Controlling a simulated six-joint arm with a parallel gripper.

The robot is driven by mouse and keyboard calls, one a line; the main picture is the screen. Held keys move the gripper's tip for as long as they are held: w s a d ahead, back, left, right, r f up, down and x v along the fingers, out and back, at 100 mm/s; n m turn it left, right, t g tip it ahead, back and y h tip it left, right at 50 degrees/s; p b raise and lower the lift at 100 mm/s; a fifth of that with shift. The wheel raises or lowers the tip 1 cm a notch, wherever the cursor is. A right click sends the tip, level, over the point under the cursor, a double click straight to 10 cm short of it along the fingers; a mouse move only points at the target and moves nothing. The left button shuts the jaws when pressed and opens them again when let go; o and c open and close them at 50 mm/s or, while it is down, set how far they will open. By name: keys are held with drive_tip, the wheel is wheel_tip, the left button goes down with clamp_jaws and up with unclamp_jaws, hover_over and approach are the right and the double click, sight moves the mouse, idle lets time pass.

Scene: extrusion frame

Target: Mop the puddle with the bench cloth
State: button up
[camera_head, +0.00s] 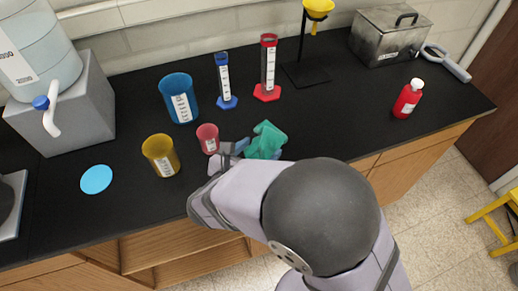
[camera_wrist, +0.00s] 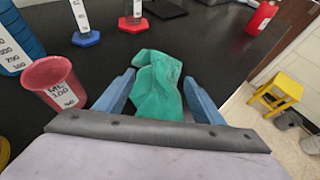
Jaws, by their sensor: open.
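The green bench cloth (camera_head: 267,137) lies crumpled on the black bench top, and it also shows in the wrist view (camera_wrist: 157,85). My gripper (camera_wrist: 160,80) is open, with one blue finger on each side of the cloth. Whether either finger touches the cloth is hard to tell. In the head view my arm partly hides the gripper (camera_head: 258,151) and the cloth's near side. A flat, round, light-blue patch (camera_head: 97,179), which looks like the puddle, lies on the bench at the left; it is not in the wrist view.
A red beaker (camera_head: 207,138) stands just left of my gripper, with a yellow beaker (camera_head: 161,155) and a blue beaker (camera_head: 179,97) beyond. Blue (camera_head: 225,82) and red (camera_head: 267,70) cylinders stand behind. A red bottle (camera_head: 407,99) stands right. The bench's front edge is close.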

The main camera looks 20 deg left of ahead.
drive_tip(key=shift+f+b, duration=1.1)
drive_tip(key=shift+f, duration=0.35)
drive_tip(key=shift+r, duration=0.15)
drive_tip(key=shift+c, duration=1.1)
clamp_jaws()
drive_tip(key=shift+r+p, duration=0.4)
drive_tip(key=shift+p, duration=0.95)
drive_tip(key=shift+r+p, duration=0.1)
drive_tip(key=shift+p, duration=0.95)
